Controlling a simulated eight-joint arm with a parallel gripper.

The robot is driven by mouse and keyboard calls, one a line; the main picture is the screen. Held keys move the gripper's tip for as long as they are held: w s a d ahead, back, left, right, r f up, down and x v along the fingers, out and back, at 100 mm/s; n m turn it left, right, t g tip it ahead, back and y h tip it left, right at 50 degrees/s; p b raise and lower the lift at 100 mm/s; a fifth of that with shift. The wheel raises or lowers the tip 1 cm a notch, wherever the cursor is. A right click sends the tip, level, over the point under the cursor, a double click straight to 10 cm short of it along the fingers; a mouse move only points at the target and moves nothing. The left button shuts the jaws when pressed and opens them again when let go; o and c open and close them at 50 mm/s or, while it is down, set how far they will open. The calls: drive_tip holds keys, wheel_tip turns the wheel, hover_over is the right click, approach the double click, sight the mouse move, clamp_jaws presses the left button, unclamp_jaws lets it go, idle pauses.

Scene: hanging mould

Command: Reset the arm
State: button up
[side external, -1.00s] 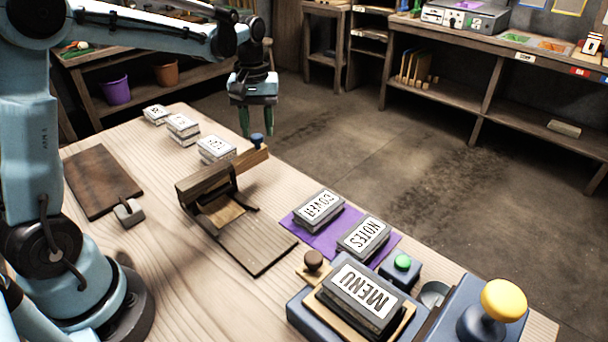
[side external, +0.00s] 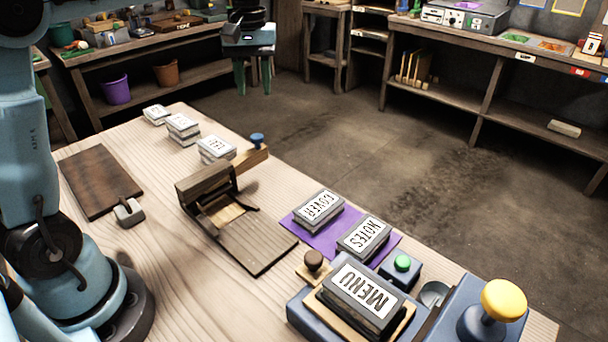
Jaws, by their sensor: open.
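My gripper (side external: 253,78) is at the top of the side view, high up and apart from everything on the workbench. Its two green fingers point down with a gap between them, open and empty. The upper part of my arm runs out of the picture at the top.
Shelves stand behind; the floor between is clear.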

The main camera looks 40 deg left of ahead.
drive_tip(key=s+d+f+m+t, duration=0.3)
drive_tip(key=s+d+f+m, duration=0.1)
drive_tip(key=s, duration=0.2)
drive_tip(key=s+d+f+m+t, duration=0.3)
drive_tip(key=s+d+m+t, duration=0.1)
drive_tip(key=s, duration=0.3)
drive_tip(key=shift+d+f+m, duration=0.4)
drive_tip(key=shift+d+m, duration=0.1)
drive_tip(key=shift+d, duration=0.2)
